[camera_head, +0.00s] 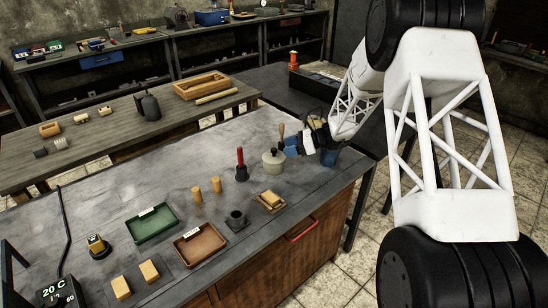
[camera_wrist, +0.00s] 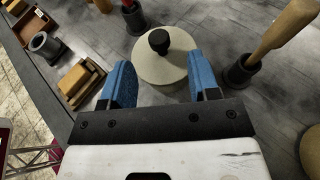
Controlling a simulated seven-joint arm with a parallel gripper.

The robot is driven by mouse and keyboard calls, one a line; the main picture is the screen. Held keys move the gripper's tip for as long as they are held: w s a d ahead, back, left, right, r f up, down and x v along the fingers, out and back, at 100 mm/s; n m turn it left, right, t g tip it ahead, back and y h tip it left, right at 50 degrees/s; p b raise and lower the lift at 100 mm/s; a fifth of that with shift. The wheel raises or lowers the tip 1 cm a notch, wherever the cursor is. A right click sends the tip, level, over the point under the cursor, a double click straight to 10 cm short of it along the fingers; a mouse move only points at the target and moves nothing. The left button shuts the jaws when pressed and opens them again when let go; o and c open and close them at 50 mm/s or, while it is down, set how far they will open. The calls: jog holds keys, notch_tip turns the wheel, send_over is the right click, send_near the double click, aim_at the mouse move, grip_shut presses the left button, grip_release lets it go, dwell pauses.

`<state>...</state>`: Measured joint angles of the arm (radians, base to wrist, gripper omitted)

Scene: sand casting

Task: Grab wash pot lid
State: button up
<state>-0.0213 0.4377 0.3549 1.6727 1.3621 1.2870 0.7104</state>
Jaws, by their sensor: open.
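The wash pot lid (camera_wrist: 176,62) is a pale, round cover with a black knob (camera_wrist: 159,41). It sits on the wash pot (camera_head: 273,164), a pale pot on the grey metal bench near its right end. My gripper (camera_wrist: 162,82) is open and empty, with two blue fingers apart. In the wrist view the fingertips are at the near edge of the lid, one on each side, with the knob beyond them. Whether they touch the lid cannot be told. In the head view the gripper (camera_head: 298,147) is small and partly hidden, just right of the pot.
A brush in a dark holder (camera_wrist: 241,72) stands close right of the pot. A red-handled tool (camera_head: 240,165) stands to its left. Wooden blocks (camera_head: 271,201), a brown tray (camera_head: 200,244) and a green tray (camera_head: 152,223) lie further left. The bench middle behind them is clear.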

aim_at(276, 149)
jog(key=shift+a, duration=0.25)
jog(key=shift+x, duration=2.5)
jog(key=shift+c, duration=0.5)
jog(key=c, duration=0.9)
jog(key=shift+r, duration=5.05)
